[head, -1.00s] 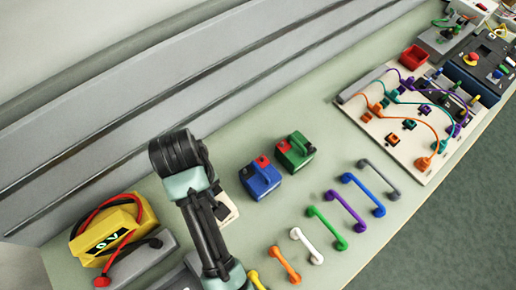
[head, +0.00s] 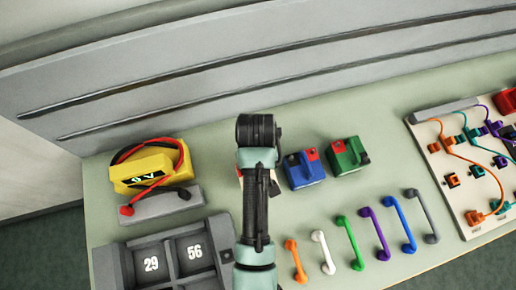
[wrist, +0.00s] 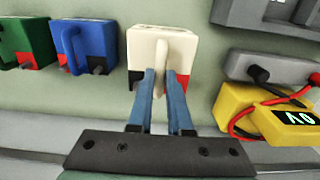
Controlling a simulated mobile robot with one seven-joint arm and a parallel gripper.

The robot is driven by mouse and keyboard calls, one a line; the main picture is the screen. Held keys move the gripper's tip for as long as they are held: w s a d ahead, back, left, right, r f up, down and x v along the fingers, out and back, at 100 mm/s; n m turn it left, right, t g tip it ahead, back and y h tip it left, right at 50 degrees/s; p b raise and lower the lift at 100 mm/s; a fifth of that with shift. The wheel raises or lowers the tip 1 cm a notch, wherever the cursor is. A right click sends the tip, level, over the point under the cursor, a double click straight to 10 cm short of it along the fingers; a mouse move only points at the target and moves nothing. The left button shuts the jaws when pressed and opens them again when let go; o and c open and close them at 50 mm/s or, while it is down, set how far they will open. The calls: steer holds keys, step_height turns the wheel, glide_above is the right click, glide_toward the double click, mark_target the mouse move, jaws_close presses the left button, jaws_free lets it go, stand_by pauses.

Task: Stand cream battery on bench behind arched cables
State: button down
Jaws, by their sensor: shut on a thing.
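The cream battery (wrist: 140,48) is in the wrist view, with a black and a red terminal at its lower edge. My gripper (wrist: 164,74) is shut on its handle, the two blue fingers on either side. In the head view my arm hides nearly all of this battery, and the fingers are not seen there. I cannot tell whether it touches the bench (head: 212,135). The arched cables stand in a row near the bench's front: orange (head: 296,262), white (head: 323,252), green (head: 351,243), purple (head: 376,236), blue (head: 399,225) and grey (head: 423,216).
A blue battery (head: 303,172) and a green battery (head: 346,158) stand right of my arm. At left are a yellow meter (head: 150,165) with leads and a grey box (head: 160,262) showing numbers. A cable board (head: 440,165) is at right. The grey back panel rises behind.

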steer(key=shift+w+f, duration=0.15)
steer(key=shift+f, duration=2.2)
steer(key=c, duration=0.8)
jaws_free()
steer(key=shift+c, duration=0.2)
step_height(320, 180, up, 11)
steer(key=shift+f, duration=0.1)
steer(key=shift+r+p, duration=0.6)
steer(key=shift+r, duration=0.15)
